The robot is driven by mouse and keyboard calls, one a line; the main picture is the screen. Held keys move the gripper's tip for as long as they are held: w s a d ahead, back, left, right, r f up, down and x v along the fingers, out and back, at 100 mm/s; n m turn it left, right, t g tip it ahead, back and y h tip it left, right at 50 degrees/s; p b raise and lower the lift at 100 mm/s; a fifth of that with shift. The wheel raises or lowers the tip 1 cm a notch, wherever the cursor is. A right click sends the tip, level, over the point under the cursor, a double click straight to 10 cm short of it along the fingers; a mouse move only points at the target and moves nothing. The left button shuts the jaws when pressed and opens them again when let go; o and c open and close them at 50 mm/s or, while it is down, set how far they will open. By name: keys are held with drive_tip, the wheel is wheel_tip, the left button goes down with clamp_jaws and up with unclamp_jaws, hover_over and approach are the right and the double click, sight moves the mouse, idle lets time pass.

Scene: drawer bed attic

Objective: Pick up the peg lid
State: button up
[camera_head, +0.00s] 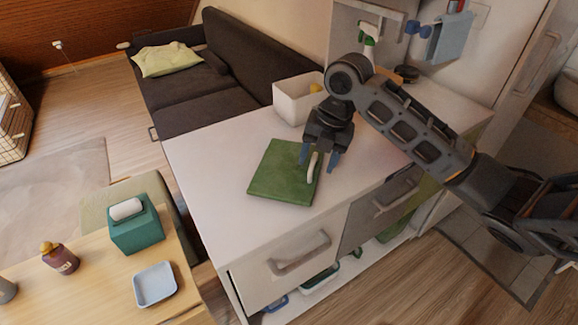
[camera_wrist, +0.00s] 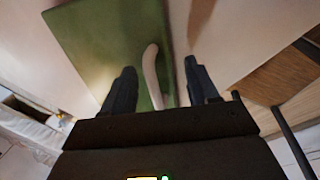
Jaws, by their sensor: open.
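A flat green square board (camera_head: 280,170) lies on the white counter, with a pale, slightly curved peg (camera_head: 312,167) at its right edge. I take these for the peg lid; I cannot tell whether the peg is fixed to the board. My gripper (camera_head: 318,157) points down over that edge, its jaws open. In the wrist view the peg (camera_wrist: 152,75) lies between the two fingers of my gripper (camera_wrist: 160,70), nearer the left finger, with gaps on both sides. The green board (camera_wrist: 105,40) runs behind the left finger. The peg's near end is hidden by the gripper body.
A white bin (camera_head: 293,103) with something yellow inside stands behind the board. The white counter (camera_head: 215,150) is clear to the left. Drawer handles (camera_head: 300,255) stick out at its front. A wooden table (camera_head: 95,270) at lower left holds a teal tissue box (camera_head: 137,232) and a pale tray (camera_head: 155,284).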

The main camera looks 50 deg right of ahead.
drive_tip(key=shift+f, duration=0.3)
drive_tip(key=shift+c, duration=0.2)
clamp_jaws()
